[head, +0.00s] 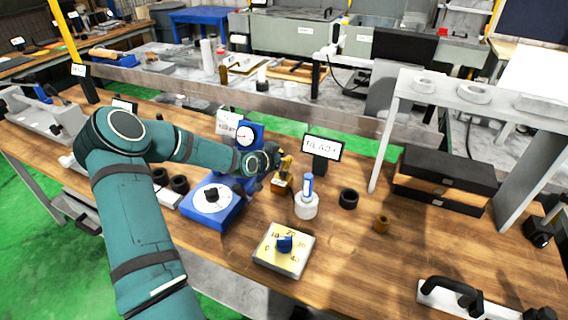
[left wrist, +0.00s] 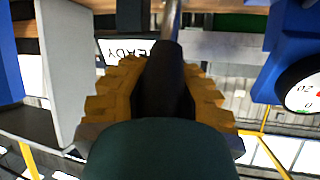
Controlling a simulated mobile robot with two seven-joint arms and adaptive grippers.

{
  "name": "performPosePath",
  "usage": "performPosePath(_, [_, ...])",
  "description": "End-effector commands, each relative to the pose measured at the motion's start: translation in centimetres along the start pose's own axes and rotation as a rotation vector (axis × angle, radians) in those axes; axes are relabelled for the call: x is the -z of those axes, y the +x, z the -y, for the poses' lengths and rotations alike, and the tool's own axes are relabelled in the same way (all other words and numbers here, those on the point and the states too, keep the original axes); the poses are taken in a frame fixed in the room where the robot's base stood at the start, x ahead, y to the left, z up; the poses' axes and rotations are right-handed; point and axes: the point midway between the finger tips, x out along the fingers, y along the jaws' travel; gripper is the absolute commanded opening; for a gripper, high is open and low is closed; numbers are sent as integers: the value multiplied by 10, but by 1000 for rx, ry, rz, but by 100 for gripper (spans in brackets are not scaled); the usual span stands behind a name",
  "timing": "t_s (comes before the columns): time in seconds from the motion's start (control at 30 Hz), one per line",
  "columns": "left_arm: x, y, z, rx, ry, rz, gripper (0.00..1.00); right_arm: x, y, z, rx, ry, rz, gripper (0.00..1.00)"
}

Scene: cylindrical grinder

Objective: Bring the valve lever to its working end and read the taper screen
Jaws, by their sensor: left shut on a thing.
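My left gripper (head: 283,175) is at the middle of the bench, just right of a blue gauge stand. In the left wrist view its ribbed yellow fingers (left wrist: 165,92) are shut on a black grip (left wrist: 168,82) with a metal rod beyond it, which looks like the valve lever. In the head view the lever is mostly hidden by the hand, so its angle is unclear. A small black screen (head: 322,147) stands behind the hand and seems to read READY; it also shows, upside down, in the left wrist view (left wrist: 128,50). My right gripper is not in view.
The blue stand carries a round gauge (head: 246,136) and a blue base with a white dial (head: 212,205). Near the hand are a white cylinder with a blue top (head: 306,207), a black ring (head: 348,199) and a knob plate (head: 284,262). Bare wood lies right of the plate.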

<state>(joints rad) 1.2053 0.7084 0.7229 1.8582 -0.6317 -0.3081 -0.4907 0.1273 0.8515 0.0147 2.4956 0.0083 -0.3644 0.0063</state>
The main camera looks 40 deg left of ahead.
Motion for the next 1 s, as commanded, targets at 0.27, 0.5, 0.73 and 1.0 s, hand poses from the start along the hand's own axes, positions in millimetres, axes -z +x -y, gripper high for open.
performPosePath(0.27, [-13, -8, 0, 29, 23, -98, 0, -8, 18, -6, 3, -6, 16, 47])
performPosePath(0.5, [-16, -11, -1, 33, 27, -122, 0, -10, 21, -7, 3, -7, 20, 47])
performPosePath(0.73, [-17, -11, -2, 33, 26, -122, 0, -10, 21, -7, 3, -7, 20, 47])
performPosePath(1.0, [-16, -11, -2, 32, 25, -124, 60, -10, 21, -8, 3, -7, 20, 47])
